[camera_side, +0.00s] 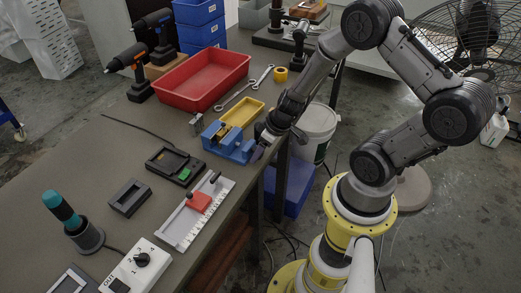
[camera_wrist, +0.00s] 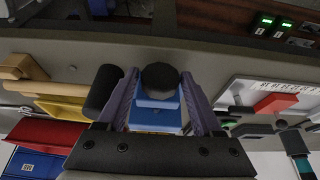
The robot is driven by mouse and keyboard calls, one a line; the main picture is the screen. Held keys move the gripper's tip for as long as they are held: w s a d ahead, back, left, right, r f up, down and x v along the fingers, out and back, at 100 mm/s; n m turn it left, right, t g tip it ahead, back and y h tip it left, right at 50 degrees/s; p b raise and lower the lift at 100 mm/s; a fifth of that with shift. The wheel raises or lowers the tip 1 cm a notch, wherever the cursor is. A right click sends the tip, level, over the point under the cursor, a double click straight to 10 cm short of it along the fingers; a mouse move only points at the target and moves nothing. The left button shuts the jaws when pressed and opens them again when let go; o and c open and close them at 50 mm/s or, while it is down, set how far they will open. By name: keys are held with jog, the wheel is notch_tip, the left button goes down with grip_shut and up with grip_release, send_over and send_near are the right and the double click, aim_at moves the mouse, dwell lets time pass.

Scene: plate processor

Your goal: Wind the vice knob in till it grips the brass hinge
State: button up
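The blue vice (camera_side: 228,142) sits at the table's near edge, in front of a yellow tray. In the wrist view its blue body (camera_wrist: 157,116) shows between my fingers. The round black vice knob (camera_wrist: 160,77) is on the side facing the table edge. My gripper (camera_side: 260,147) is at that edge, beside the vice. Its two purple fingers (camera_wrist: 160,75) stand one on each side of the knob, close to it, with a narrow gap seeming to show.
A yellow tray (camera_side: 242,112) and a red bin (camera_side: 203,79) lie behind the vice. A small metal block (camera_side: 196,123) stands beside it. A black charger (camera_side: 175,166) and a white ruled plate with a red block (camera_side: 199,201) lie in front. Wrenches (camera_side: 235,97) lie near the bin.

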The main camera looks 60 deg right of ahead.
jog(key=c, duration=0.9)
jog(key=shift+d+m+y, duration=0.25)
jog(key=shift+m+y, duration=0.05)
jog(key=shift+y, duration=1)
jog(key=shift+c, duration=0.2)
jog(key=shift+y, duration=0.9)
jog(key=o, duration=1.3)
jog(key=shift+o, duration=0.2)
jog(key=v, duration=1.3)
jog(key=shift+s+d+r, duration=0.2)
jog(key=shift+s+r, duration=0.05)
jog(key=shift+s, duration=0.05)
